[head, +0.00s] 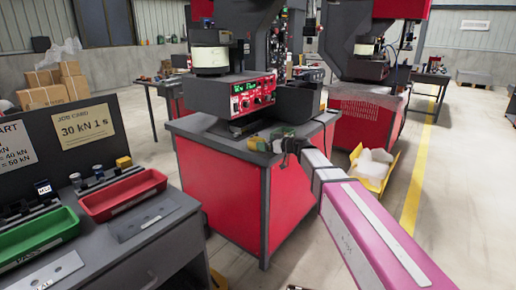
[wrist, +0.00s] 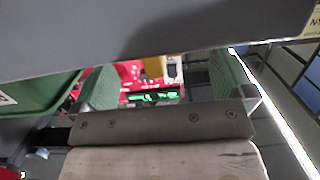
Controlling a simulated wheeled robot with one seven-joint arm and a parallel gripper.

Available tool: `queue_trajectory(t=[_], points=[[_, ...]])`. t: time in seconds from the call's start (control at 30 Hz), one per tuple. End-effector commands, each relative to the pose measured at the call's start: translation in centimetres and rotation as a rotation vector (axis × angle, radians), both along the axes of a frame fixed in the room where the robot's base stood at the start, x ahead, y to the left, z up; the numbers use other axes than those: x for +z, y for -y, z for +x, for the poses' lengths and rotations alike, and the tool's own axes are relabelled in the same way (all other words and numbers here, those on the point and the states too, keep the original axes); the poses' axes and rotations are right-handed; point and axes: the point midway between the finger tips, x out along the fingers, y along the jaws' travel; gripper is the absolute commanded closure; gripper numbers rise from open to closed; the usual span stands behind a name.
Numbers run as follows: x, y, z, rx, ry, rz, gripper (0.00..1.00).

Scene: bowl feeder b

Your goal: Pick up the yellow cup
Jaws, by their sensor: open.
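A small yellow cup-like thing (head: 123,161) stands at the right end of a row of small items behind the red tray on the left bench. It is small in the head view, so its shape is hard to tell. My gripper (head: 271,139) is open, in front of the red machine stand, well to the right of the yellow thing. In the wrist view, its two green finger pads (wrist: 163,86) are apart with nothing held between them. A yellowish patch (wrist: 153,66) shows beyond the fingers; I cannot tell whether it is the cup.
A red tray (head: 122,194) and a green tray (head: 38,234) lie on the grey bench (head: 150,240). A job card (head: 85,129) is on the dark panel behind. The machine's red control panel (head: 250,95) is behind my gripper. A yellow bin (head: 372,183) stands on the floor.

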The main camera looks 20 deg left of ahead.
Motion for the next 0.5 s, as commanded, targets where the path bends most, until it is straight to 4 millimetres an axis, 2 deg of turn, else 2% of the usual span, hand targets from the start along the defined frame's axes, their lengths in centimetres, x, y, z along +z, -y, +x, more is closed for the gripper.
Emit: queue_trajectory(t=[0.03, 0.17, 0.4, 0.43, 0.5], points=[[-0.1, -0.9, 0.5, 0.002, 0.0, 0.0, 0.0], [-0.4, -2.3, 1.1, 0.0, 0.0, 0.0, 0.0], [-0.4, -2.5, 1.0, 0.0, 0.0, 0.0, 0.0], [-0.4, -2.5, 1.0, 0.0, 0.0, 0.0, 0.03], [-0.4, -2.5, 1.0, 0.0, 0.0, 0.0, 0.26]])
